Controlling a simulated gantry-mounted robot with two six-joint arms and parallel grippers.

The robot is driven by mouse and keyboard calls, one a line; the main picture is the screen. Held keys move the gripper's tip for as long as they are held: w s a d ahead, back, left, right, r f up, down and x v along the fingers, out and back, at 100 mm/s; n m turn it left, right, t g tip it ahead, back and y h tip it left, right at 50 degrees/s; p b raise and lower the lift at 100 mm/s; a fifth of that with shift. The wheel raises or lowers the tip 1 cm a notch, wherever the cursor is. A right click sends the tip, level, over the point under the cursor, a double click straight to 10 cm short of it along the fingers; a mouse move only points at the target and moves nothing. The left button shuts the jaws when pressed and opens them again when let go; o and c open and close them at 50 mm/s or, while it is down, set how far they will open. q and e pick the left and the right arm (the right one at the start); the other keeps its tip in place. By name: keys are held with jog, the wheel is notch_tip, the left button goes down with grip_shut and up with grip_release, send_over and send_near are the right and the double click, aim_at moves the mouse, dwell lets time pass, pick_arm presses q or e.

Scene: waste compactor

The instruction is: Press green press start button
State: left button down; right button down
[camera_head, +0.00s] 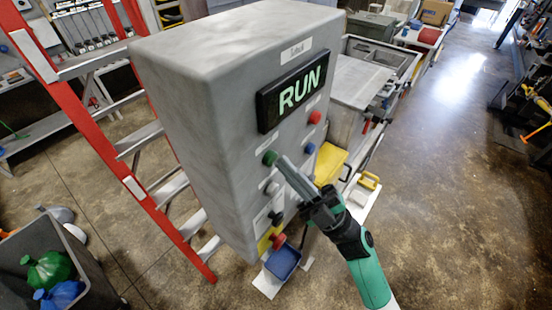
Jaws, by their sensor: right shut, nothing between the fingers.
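The green button (269,157) is on the front face of the grey control box (190,120), at the left of the upper button row. My right gripper (284,161) is shut and empty, with its fingertips at or very near the green button; I cannot tell whether they touch it. The gripper's arm comes in from the lower right. Above the buttons, a black display (291,91) shows "RUN" in lit green letters. My left gripper is not in view.
Other controls sit close by: a red button (314,117), a blue button (310,149) and a lower red button (278,240). A red ladder (95,135) stands left of the box. A grey bin (75,260) with green and blue bags is at lower left.

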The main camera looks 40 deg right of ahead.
jog(key=shift+s+d+p, duration=0.2)
jog(key=shift+s+p, duration=0.15)
jog(key=shift+s, duration=0.5)
jog(key=s, duration=0.1)
jog(key=s+p, duration=0.1)
jog(key=s, duration=0.1)
jog(key=s+d, duration=0.1)
jog(key=s, duration=0.1)
jog(key=shift+p, duration=0.4)
jog(key=shift+w+a, duration=0.1)
